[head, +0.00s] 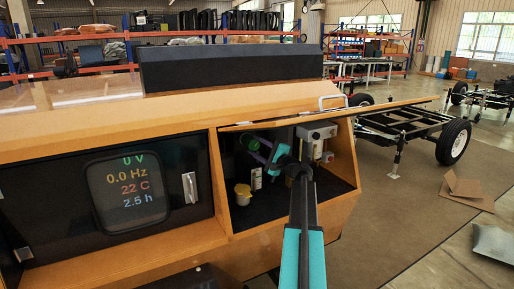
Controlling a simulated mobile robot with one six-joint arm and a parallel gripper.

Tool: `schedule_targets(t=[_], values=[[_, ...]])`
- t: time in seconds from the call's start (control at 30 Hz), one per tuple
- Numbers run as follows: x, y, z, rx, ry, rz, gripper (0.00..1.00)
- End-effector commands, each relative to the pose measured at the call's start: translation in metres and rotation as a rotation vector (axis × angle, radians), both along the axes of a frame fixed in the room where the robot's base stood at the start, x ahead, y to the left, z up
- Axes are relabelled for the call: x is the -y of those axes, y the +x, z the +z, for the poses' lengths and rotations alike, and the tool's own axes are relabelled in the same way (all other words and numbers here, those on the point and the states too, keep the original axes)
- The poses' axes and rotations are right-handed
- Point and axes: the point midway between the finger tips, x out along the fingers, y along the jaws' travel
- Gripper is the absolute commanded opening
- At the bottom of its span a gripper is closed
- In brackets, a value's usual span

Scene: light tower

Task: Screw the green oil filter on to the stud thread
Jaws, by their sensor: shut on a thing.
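The green oil filter (249,142) is small in the head view, at the upper left inside the open compartment of the orange cabinet. My gripper (257,152) reaches into this compartment from the right and is shut on the filter. The filter lies near the compartment's dark back wall. The stud thread cannot be made out, and I cannot tell whether the filter touches it.
A yellow container (243,191) and a white bottle (256,178) stand on the compartment floor below my gripper. A pale grey box (317,134) is on the right. The raised orange flap (380,109) juts out above. A display panel (130,188) is at left.

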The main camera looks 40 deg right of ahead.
Motion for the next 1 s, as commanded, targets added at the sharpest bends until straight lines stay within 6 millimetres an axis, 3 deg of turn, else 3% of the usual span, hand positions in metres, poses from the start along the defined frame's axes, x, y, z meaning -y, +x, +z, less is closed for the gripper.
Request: schedule_targets(t=[0.4, 0.67, 0.7, 0.8, 1.0], values=[[-0.0008, 0.0034, 0.0031, 0.122, 0.371, -0.001, 0.16], [0.0000, 0.0034, 0.0031, 0.128, 0.387, -0.001, 0.16], [0.0000, 0.0033, 0.0030, 0.128, 0.387, -0.001, 0.48], [-0.0001, 0.0029, 0.0020, 0.128, 0.386, -0.001, 0.64], [-0.0006, 0.0022, 0.0003, 0.124, 0.385, -0.001, 0.64]])
